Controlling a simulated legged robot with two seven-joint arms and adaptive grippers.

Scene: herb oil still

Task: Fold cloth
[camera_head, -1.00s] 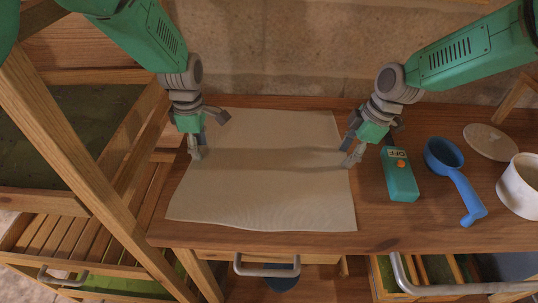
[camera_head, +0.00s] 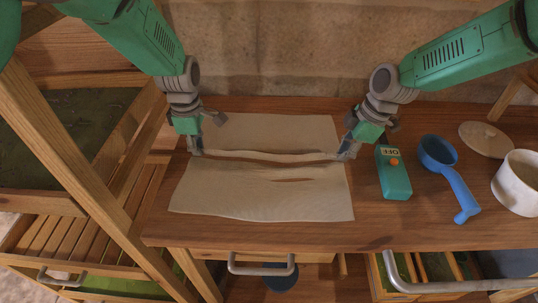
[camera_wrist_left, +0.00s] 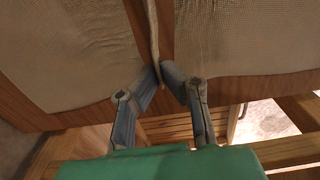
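The beige cloth (camera_head: 262,192) lies on the wooden table, with a thin raised ridge across its middle between my two grippers. A narrow brown band shows just in front of the ridge. My left gripper (camera_head: 197,151) is at the ridge's left end. In the left wrist view its fingertips (camera_wrist_left: 161,72) are close together on the cloth's pinched edge (camera_wrist_left: 152,35), with cloth spread on both sides. My right gripper (camera_head: 344,152) is at the ridge's right end, its fingers appearing shut on the cloth. The right fingertips are small and partly hidden.
A teal box marked OFF (camera_head: 394,176) stands right of the cloth. Beyond it are a blue ladle (camera_head: 449,172), a round lid (camera_head: 486,139) and a white pot (camera_head: 518,183). A wooden rack (camera_head: 75,160) stands at left. Bare tabletop (camera_head: 400,225) shows at front right.

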